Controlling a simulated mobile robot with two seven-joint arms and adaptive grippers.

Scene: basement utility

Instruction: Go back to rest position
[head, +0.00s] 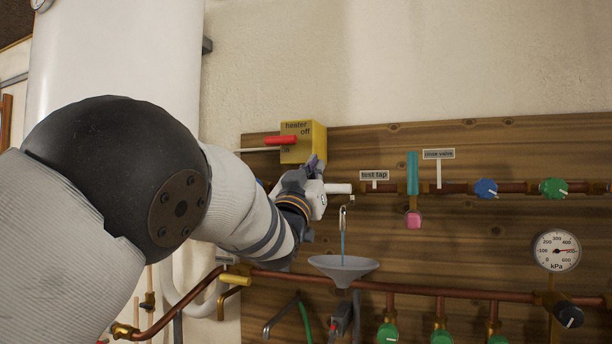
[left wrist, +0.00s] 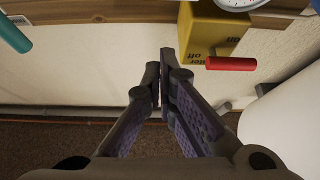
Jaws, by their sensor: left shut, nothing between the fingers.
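My left gripper (head: 316,166) is in front of the wooden board, just below the yellow heater box (head: 318,140). Its purple fingers are shut with nothing between them. In the left wrist view the closed fingertips (left wrist: 161,62) are beside the yellow box (left wrist: 206,32) and its red lever (left wrist: 231,63), with no clear contact. My left arm reaches across from the left and hides part of the board. My right gripper is not in view.
The test tap (head: 342,212) has a thin bluish stream above a grey funnel (head: 343,268). A teal lever (head: 412,172), copper pipes with blue (head: 486,188) and green knobs (head: 553,188), and a gauge (head: 557,251) are to the right. A white tank (head: 120,60) stands behind my arm.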

